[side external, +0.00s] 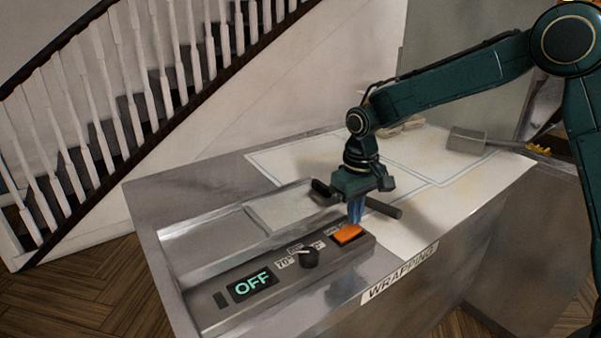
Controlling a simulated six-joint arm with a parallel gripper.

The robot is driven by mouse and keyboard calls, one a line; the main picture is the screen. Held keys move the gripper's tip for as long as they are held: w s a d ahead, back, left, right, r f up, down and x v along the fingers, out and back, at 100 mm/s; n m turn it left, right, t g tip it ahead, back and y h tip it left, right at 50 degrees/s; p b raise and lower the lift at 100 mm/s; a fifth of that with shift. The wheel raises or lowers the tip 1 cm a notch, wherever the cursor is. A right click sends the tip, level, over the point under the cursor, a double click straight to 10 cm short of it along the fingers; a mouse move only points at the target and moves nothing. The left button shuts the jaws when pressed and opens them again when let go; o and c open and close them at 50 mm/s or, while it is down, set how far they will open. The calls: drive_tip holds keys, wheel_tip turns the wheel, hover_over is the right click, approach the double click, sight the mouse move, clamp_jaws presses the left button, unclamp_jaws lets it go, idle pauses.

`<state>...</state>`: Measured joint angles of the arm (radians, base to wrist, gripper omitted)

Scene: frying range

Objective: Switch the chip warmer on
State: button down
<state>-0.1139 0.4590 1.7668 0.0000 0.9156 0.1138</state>
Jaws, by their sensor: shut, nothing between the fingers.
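The chip warmer's control panel (218,299) runs along the front left of the metal counter. Its display (252,287) reads OFF in light green letters. A black knob (309,257) sits to the right of the display, with small labels around it. An orange rocker switch (347,234) is at the panel's right end. My gripper (355,220) points down with its blue fingers shut and empty. The fingertips are at or just above the far edge of the orange switch; I cannot tell whether they touch it.
A dark-handled tool (383,208) lies behind my gripper. A white wrapping sheet (467,199) covers the counter's right side, with a grey scoop (480,141) at its far right. A WRAPPING label (400,272) is on the front edge. A recessed metal tray (207,246) lies behind the panel.

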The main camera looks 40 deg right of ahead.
sight(356, 228)
drive_tip(key=shift+f, duration=0.8)
idle(0.7)
drive_tip(key=shift+r, duration=3.5)
drive_tip(key=shift+s+r, duration=0.1)
drive_tip(key=shift+r, duration=0.05)
drive_tip(key=s+d+r+t, duration=0.3)
drive_tip(key=s+r, duration=0.6)
drive_tip(key=s, duration=0.3)
drive_tip(key=s+d+f+t, duration=0.1)
drive_tip(key=s+d+t, duration=0.1)
drive_tip(key=s, duration=1.3)
drive_tip(key=shift+t, duration=0.3)
